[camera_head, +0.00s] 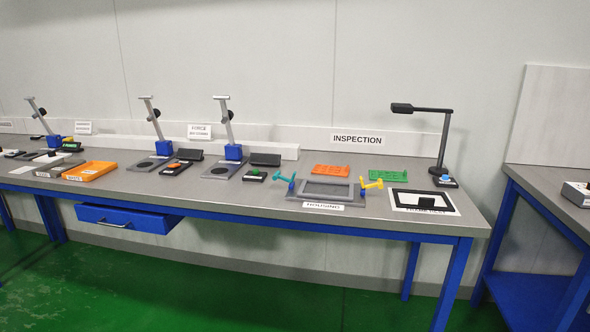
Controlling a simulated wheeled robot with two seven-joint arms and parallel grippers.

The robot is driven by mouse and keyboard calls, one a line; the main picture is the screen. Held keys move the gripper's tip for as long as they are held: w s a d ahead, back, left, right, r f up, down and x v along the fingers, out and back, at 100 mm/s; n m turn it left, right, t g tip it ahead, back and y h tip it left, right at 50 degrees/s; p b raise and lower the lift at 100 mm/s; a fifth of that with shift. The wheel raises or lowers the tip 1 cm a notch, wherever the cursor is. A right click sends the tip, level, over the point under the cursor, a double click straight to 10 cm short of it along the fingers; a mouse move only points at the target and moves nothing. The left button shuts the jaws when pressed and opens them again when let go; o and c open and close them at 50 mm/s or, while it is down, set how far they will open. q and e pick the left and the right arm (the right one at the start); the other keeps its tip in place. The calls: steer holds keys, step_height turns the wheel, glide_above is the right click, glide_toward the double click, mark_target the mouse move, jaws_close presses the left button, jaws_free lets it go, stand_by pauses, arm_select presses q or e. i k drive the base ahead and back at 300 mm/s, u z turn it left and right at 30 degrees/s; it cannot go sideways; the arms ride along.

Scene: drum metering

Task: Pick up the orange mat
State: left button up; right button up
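A flat orange mat (331,171) with small marks or holes on it lies on the grey workbench, behind the housing and below the INSPECTION sign. Nothing rests visibly on it. A similar green mat (388,176) lies to its right. Another orange object, a shallow tray-like piece (90,171), lies far to the left on the bench. Neither of my grippers shows in the head view.
A grey housing (325,198) with teal and yellow handles stands in front of the orange mat. A black-framed white sheet (458,207) and a black lamp (443,140) are to the right. Several stands line the bench's back. Green floor (200,290) is clear in front.

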mark_target(337, 171)
steer(key=u, duration=0.65)
steer(key=i, duration=0.7)
steer(key=u, duration=0.25)
